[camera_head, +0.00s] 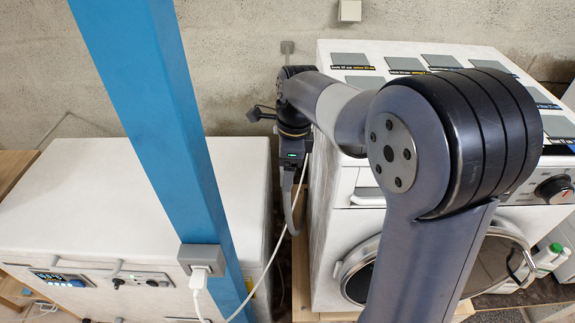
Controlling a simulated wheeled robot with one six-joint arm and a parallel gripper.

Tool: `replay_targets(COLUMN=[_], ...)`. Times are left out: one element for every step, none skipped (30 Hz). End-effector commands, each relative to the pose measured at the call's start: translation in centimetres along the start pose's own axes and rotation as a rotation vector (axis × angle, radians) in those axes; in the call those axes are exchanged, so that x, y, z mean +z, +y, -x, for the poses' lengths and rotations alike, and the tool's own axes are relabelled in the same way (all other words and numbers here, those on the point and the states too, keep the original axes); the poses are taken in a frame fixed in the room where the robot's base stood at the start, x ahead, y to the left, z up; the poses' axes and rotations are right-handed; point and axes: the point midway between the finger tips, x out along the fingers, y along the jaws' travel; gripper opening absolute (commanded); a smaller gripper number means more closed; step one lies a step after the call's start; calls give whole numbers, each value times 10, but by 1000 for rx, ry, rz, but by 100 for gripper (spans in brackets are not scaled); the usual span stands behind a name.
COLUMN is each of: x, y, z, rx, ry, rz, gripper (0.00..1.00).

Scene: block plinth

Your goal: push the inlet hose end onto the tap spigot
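My gripper (291,150) is at the far end of my arm, low in the gap between two white appliances. Its fingers are too small and hidden to tell whether they are open or shut. A grey hose (290,200) curves down just below the gripper. I cannot tell whether its end is held, and no free hose end shows clearly. A small grey fitting (287,47) is on the wall just above the wrist, possibly the tap. No spigot can be made out, and my arm may hide it.
A white washing machine (328,215) stands right of the gap, partly behind my arm. A lower white appliance (90,205) stands left. A blue post (165,110) with a socket box (203,258) crosses in front. A thin white cable (275,252) runs through the gap.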

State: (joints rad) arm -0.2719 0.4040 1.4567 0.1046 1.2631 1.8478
Motion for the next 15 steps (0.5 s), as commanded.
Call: replay_targets(x=[0,0,0,0,0,0,0,0,0,0,0,0,0,0,0], y=[0,0,0,0,0,-1,-1,-2,-3,-3,-3,-3,-4,-4,-5], z=[0,0,0,0,0,0,0,0,1,0,0,0,1,1,2], rx=[0,0,0,0,0,0,0,0,0,-1,-2,-2,-2,-3,-3], ry=[0,0,0,0,0,0,0,0,0,0,0,0,0,-1,-1], rz=[0,0,0,0,0,0,0,0,0,0,0,0,0,0,0], gripper=[45,45,45,45,45,45,45,45,45,45,45,45,45,45,45])
